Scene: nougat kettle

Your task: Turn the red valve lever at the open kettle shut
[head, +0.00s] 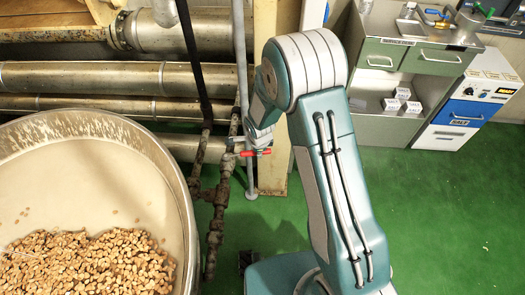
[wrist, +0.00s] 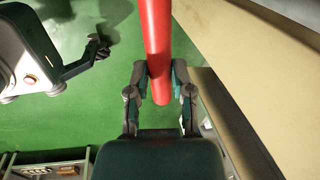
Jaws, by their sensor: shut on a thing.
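The red valve lever (head: 256,152) points sideways from the brownish pipe (head: 224,185) beside the kettle. In the wrist view the lever (wrist: 156,45) is a red bar running from the top edge down between my fingers. My gripper (wrist: 163,72) is shut on the lever near its free end, one finger on each side. In the head view my gripper (head: 260,136) is small and partly hidden by my arm, just above the lever. The open kettle (head: 182,190), with a pale inside and a heap of nuts, stands at the left.
Thick horizontal pipes (head: 90,77) run along the back wall. A beige post (head: 272,100) stands behind the lever; a thin grey upright pipe (head: 242,60) is next to it. A grey-green cabinet (head: 412,58) with small white boxes stands at the upper right. The green floor (head: 450,210) at right is clear.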

